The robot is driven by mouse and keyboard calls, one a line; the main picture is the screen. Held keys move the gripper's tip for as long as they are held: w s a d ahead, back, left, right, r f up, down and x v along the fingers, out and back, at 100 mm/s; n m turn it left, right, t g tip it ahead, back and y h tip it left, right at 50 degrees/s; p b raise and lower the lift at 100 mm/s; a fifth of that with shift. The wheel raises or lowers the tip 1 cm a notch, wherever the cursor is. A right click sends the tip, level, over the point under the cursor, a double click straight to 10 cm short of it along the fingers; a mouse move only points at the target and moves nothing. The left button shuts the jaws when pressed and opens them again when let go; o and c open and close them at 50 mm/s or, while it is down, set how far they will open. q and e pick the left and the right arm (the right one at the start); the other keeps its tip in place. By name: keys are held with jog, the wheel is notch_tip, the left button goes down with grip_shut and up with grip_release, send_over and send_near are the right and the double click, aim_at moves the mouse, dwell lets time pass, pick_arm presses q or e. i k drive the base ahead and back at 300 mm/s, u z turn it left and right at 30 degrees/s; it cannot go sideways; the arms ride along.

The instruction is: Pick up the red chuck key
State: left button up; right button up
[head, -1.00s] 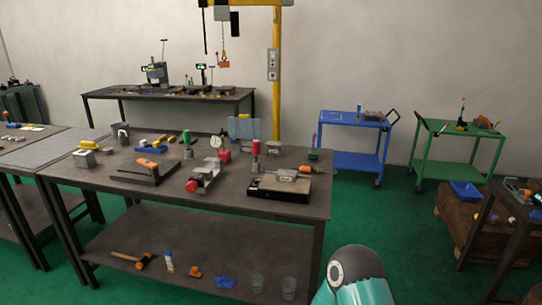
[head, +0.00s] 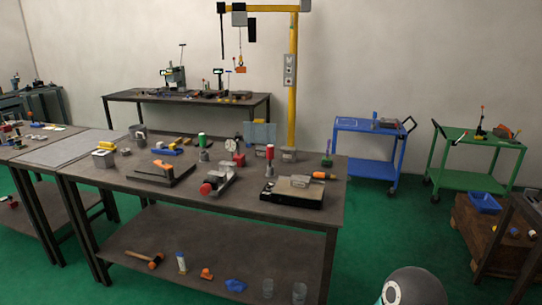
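Several red things stand on the near workbench (head: 235,198), and I cannot tell for certain which is the chuck key. A red-topped upright piece (head: 270,153) stands behind the black-based plate (head: 292,192). A red round-ended piece (head: 207,188) is at the front of a grey metal device (head: 222,178). A smaller red block (head: 239,160) sits behind that device, near a round dial (head: 231,145). Neither gripper is in view; only a rounded dark part of my own arm shows at the bottom right, away from the bench.
The bench also holds an orange-and-black tool (head: 165,168) and an orange-handled tool (head: 320,175). A blue cart (head: 368,160) and a green cart (head: 470,180) stand right. Green floor is open between.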

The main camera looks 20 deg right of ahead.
aim_at(270, 148)
jog(key=z, duration=0.05)
jog(key=i, duration=0.85)
